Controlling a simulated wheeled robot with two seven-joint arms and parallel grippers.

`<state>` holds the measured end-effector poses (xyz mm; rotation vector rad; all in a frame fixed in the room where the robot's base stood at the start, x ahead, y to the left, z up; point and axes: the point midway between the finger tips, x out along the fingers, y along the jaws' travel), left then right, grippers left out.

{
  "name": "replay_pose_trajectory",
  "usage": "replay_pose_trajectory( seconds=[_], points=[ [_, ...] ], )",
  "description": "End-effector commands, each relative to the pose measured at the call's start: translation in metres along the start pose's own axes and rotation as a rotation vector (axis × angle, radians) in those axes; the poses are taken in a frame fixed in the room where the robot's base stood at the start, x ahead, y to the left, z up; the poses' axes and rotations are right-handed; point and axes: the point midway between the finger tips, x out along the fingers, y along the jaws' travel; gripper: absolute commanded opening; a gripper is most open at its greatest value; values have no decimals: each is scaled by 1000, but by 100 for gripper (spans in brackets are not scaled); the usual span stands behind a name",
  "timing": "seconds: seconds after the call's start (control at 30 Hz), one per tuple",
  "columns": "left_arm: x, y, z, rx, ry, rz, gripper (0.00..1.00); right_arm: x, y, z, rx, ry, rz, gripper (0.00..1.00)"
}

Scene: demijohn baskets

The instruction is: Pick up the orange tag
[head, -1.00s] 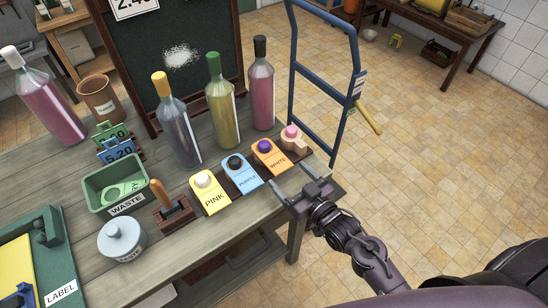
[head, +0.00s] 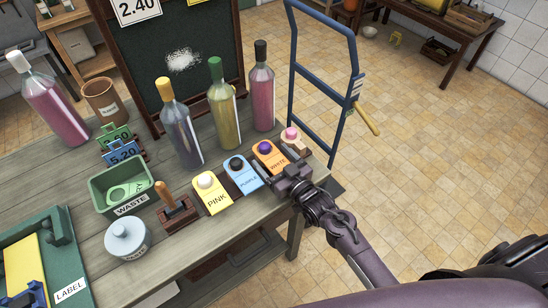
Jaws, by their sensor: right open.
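The orange tag (head: 268,158) reads WHITE and has a dark purple knob (head: 264,147) at its upper end. It lies at the right end of a row of tags near the table's front right edge. My right gripper (head: 284,168) is open at the tag's lower right edge, low over the table edge. Its fingers partly hide that end of the tag, and I cannot tell whether they touch it. My left gripper is not in view.
The blue PURPLE tag (head: 243,177) and yellow PINK tag (head: 212,198) lie to the left. A pink-knobbed piece (head: 291,136) sits just right of the orange tag. Tall bottles (head: 262,95) stand behind. A blue metal frame (head: 325,75) rises beyond the table's right end.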

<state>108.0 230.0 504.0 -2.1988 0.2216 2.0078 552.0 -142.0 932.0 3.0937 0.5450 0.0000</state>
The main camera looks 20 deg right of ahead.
Motion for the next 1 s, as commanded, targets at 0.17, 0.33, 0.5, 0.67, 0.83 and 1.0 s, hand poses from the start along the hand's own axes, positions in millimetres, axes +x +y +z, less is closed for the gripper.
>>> replay_pose_trajectory(
  seconds=[0.17,0.33,0.5,0.67,0.83,1.0],
  points=[
    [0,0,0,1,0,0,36,0,0,0,0,-1,0,70],
    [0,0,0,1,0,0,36,-1,0,0,0,-1,0,48],
    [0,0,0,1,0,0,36,-1,0,0,0,-1,0,35],
    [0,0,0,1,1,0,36,-1,0,0,0,-1,0,35],
    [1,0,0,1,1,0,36,-1,0,-8,0,1,0,35],
    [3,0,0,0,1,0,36,-1,0,-29,0,2,1,35]
  ],
)
